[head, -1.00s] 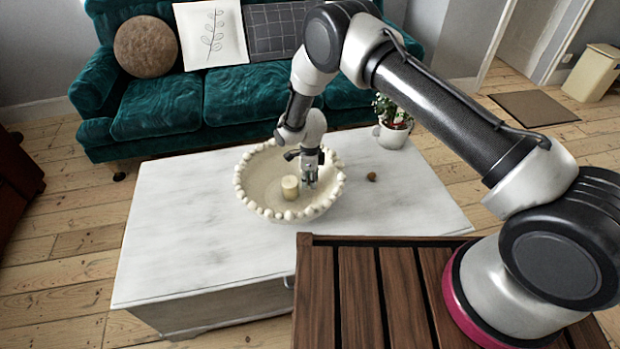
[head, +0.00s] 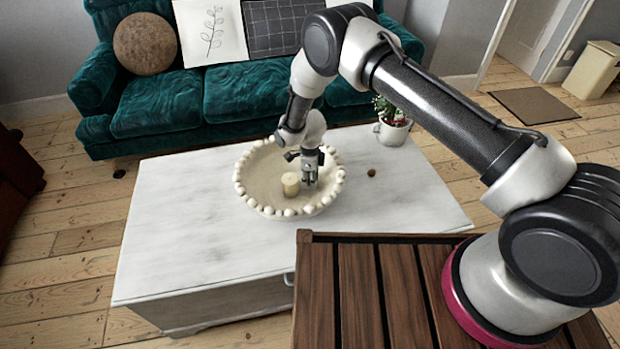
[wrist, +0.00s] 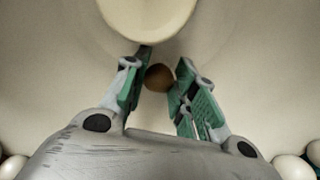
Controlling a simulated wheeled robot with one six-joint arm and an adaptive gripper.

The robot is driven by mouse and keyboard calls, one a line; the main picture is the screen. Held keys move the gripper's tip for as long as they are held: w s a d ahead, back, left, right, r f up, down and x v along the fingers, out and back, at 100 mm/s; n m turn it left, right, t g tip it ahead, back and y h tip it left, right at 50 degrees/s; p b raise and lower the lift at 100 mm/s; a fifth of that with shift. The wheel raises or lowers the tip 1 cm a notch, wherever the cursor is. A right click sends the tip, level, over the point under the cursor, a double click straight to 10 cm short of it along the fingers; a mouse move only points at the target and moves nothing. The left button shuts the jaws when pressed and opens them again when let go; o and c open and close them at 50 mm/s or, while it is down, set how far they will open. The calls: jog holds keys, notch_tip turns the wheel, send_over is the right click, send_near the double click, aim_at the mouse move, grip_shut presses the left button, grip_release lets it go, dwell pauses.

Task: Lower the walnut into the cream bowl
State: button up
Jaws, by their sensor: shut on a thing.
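The cream bowl (head: 279,208), with a rim of round beads, stands on the white table. My gripper (head: 310,184) points down inside it, right of a pale candle (head: 290,184). In the wrist view, the brown walnut (wrist: 159,78) sits between the green-padded fingers of my gripper (wrist: 161,72), which are shut on it. The bowl's pale inside (wrist: 240,70) lies beyond the fingers. I cannot tell whether the walnut touches the bowl's floor. The walnut is too small to make out in the head view.
The candle (wrist: 147,18) is close beyond the fingertips in the wrist view. A small brown round object (head: 371,173) lies on the white table (head: 200,235), right of the bowl. A potted plant (head: 393,128) stands behind it. A green sofa (head: 240,95) is at the back.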

jog(key=shift+f, duration=0.55)
dwell(0.4)
jog(key=o, duration=0.8)
